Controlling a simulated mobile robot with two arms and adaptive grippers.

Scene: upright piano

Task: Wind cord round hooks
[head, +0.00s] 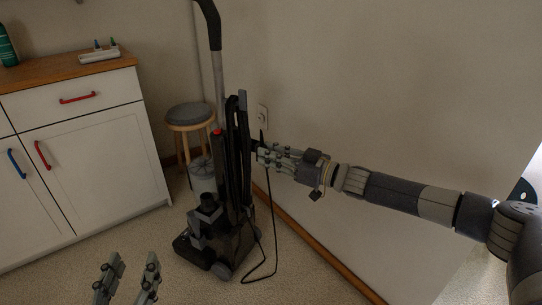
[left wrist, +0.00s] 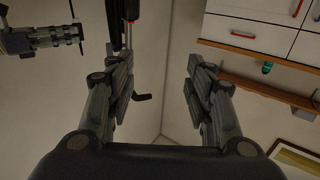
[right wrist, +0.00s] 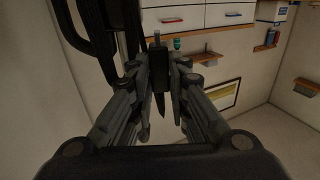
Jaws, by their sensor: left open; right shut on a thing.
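An upright vacuum cleaner (head: 232,243), black and grey, stands on the floor by the wall, with a tall handle (head: 211,25). A thin black cord (head: 275,235) hangs from near my right gripper to the floor and loops back to the vacuum's base. My right gripper (head: 262,154) is beside the upper body, shut on a dark piece that looks like the cord's end; this dark piece (right wrist: 158,75) also shows between the fingers in the right wrist view. I cannot clearly pick out the hooks. My left gripper (head: 127,283) is open and empty, low and left of the vacuum.
A white cabinet (head: 95,160) with red and blue handles stands at the left. A round stool (head: 190,115) is behind the vacuum. A wall outlet (head: 263,117) is on the wall to the right. Bare floor lies in front of the vacuum.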

